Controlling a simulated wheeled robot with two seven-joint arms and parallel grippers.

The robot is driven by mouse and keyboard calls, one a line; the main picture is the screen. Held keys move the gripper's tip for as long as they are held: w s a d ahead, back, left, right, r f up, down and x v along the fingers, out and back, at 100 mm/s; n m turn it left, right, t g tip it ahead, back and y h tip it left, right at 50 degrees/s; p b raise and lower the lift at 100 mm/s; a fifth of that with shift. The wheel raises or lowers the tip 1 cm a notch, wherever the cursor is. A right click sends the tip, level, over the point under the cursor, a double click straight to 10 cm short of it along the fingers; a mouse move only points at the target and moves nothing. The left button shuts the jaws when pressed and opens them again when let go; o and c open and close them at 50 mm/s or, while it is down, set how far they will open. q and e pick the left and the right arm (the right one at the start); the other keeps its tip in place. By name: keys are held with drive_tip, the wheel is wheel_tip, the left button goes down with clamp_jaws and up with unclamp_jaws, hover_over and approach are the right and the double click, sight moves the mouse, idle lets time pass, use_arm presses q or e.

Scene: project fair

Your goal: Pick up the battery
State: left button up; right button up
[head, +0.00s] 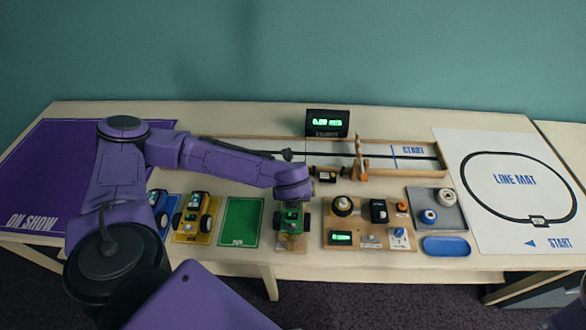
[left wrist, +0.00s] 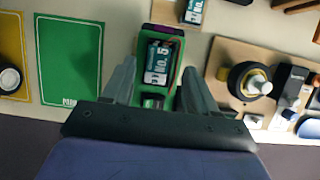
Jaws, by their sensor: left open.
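A dark battery block (left wrist: 160,62) labelled "No. 5" sits in the green car (left wrist: 172,35), seen from above in the left wrist view. The green car (head: 291,218) also shows in the head view, partly covered by my wrist. My left gripper (left wrist: 158,88) is open, with its fingers on either side of the car's near part and nothing held. In the head view my left gripper (head: 292,200) is over the car, its fingertips mostly hidden. A second similar labelled block (left wrist: 193,11) lies beyond the car. My right gripper is not in view.
A wooden board with parts (head: 370,243) stands close right of the car. A green mat (head: 241,222) and a yellow car (head: 193,214) are to the left. A wooden-edged track (head: 420,168) with a display (head: 327,123) runs behind. A blue tray (head: 446,246) is farther right.

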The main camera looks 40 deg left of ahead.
use_arm(q)
drive_tip(key=shift+w+a+f, duration=0.15)
drive_tip(key=shift+a+f, duration=0.05)
drive_tip(key=shift+f, duration=0.35)
drive_tip(key=shift+a+f, duration=0.15)
drive_tip(key=shift+f, duration=0.05)
clamp_jaws()
drive_tip(key=shift+r, duration=0.15)
drive_tip(key=shift+r, duration=0.25)
drive_tip(key=r, duration=0.3)
drive_tip(key=shift+d+b, duration=0.3)
drive_tip(key=shift+b, duration=0.1)
drive_tip(key=s+d+r+b, duration=0.4)
drive_tip(key=s+d+r, duration=0.4)
drive_tip(key=d, duration=0.3)
drive_tip(key=shift+r, duration=0.65)
